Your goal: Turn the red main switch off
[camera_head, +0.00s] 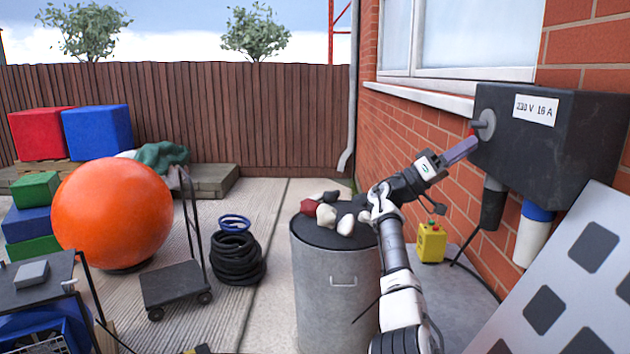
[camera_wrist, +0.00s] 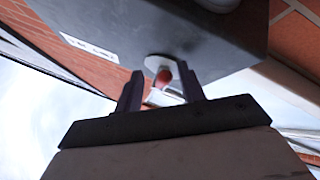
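The dark grey power box (camera_head: 550,140), labelled 230 V 16 A, is mounted on the brick wall at the right. The red main switch (camera_head: 472,132) sits on a round grey plate (camera_head: 487,124) on the box's left side, mostly hidden by my gripper in the head view. In the wrist view the red switch (camera_wrist: 163,78) shows between my fingertips, with the grey plate behind it. My gripper (camera_head: 472,142) is raised close to the switch. In the wrist view my gripper (camera_wrist: 161,72) is open, one finger on each side of the switch. Contact cannot be told.
Below the box hang a black plug (camera_head: 493,204) and a blue-and-white plug (camera_head: 533,235). A metal bin (camera_head: 337,295) with stones on its lid stands beside my arm. A yellow box (camera_head: 431,242) is by the wall. A spotted white panel (camera_head: 570,290) leans at the right.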

